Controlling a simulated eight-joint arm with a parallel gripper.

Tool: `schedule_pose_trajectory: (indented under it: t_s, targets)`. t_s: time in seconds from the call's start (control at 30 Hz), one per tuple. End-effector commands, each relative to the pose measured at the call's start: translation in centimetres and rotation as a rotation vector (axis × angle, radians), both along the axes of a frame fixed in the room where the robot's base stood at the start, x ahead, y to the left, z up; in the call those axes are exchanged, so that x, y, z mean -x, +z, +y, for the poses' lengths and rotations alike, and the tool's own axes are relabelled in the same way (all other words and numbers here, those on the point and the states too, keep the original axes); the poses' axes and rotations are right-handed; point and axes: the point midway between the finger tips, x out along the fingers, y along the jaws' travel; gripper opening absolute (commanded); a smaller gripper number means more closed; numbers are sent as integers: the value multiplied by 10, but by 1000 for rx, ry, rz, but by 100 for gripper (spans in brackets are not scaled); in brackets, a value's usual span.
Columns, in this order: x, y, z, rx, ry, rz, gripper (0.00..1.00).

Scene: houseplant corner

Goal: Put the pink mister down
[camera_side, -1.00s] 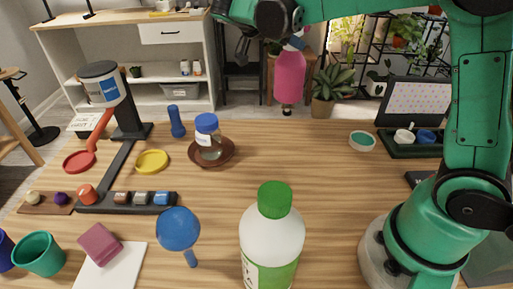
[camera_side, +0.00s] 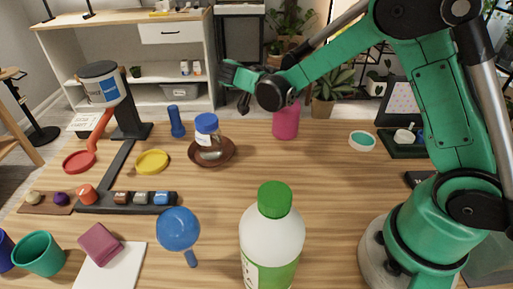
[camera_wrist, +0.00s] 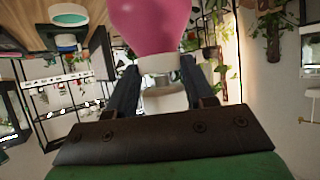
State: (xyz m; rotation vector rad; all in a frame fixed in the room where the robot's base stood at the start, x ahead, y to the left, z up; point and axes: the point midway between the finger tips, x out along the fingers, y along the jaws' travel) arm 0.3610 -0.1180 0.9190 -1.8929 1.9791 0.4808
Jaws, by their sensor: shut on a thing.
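The pink mister (camera_side: 286,124) is at the far side of the wooden table in the side view. Its upper part is hidden behind my arm, and I cannot tell whether its base touches the table. In the wrist view the mister (camera_wrist: 154,24) shows its pink body at the top and a pale collar below it. My gripper (camera_wrist: 159,70) has its two dark fingers either side of that neck, shut on it.
A jar with a blue lid (camera_side: 207,135) stands on a brown saucer (camera_side: 230,153) left of the mister. A teal-lidded tub (camera_side: 362,141) lies to the right. A green-capped white bottle (camera_side: 272,240) stands in front. The table between is clear.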

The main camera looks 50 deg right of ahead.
Motion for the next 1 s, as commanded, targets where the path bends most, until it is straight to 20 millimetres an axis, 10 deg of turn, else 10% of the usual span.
schedule_pose_trajectory:
  t_s: [0.07, 0.1, 0.2, 0.57, 1.0]
  targets:
    - [0, -2, 0, 1, 0, 0, 0]
    - [0, -3, 0, 0, 0, 0, 53]
    - [0, -3, 0, 0, 0, 0, 78]
    - [0, 1, 0, 0, 0, 0, 78]
    - [-4, 43, 78, -1, 5, 1, 78]
